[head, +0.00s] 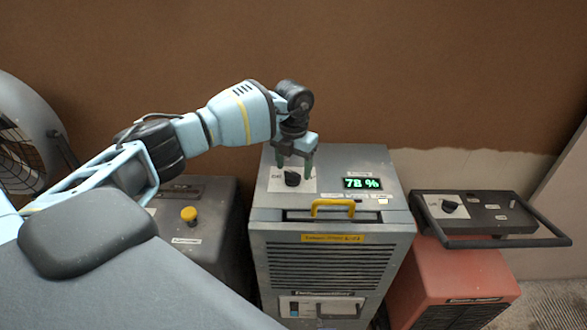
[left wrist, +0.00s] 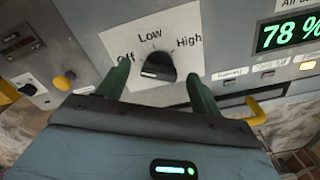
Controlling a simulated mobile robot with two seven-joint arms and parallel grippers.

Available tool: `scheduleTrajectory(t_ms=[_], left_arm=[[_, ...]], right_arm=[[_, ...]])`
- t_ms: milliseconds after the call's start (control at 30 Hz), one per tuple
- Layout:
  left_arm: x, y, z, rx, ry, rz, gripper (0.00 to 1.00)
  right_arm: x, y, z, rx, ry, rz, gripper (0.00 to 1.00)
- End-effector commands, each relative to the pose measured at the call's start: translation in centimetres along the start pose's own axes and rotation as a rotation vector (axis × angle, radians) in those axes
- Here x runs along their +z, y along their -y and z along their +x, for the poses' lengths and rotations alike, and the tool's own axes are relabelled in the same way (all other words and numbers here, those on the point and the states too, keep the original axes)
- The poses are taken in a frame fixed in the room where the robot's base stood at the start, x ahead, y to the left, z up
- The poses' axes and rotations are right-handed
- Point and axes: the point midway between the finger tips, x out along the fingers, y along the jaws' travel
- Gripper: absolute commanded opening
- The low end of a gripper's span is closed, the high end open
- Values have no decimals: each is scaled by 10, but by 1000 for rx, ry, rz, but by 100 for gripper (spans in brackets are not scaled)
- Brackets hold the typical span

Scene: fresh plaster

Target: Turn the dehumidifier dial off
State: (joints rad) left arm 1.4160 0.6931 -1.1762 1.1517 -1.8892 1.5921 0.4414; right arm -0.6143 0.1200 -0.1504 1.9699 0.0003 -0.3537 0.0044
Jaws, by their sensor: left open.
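The dehumidifier (head: 330,255) is the grey metal cabinet in the middle of the head view. Its black dial (head: 292,178) sits on a white label plate on the top. In the left wrist view the dial (left wrist: 158,66) is ringed by the words Off at left, Low at top and High at right. I cannot tell for sure which word it points to. My left gripper (head: 295,164) is open above the dial. In the left wrist view its dark green fingers (left wrist: 156,78) stand apart, one toward each side of the dial, with gaps showing. My right gripper is not in view.
A green display (head: 362,183) reads 78 %, with small buttons below it. A yellow handle (head: 333,207) stands at the front top edge. A dark box with a yellow knob (head: 189,214) is left; a red machine (head: 455,285) with a black bar is right. A wall rises behind.

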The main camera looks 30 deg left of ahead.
Motion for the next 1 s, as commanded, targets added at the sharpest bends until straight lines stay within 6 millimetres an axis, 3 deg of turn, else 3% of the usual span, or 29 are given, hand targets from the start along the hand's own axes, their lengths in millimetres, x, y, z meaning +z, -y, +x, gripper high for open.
scheduleTrajectory(t_ms=[200,400,1000], left_arm=[[1,0,-38,-2,5,0,65],[1,0,-58,-1,3,0,65],[0,0,-63,-1,2,0,65]], right_arm=[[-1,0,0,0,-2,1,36],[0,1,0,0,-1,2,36],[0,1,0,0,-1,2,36]])
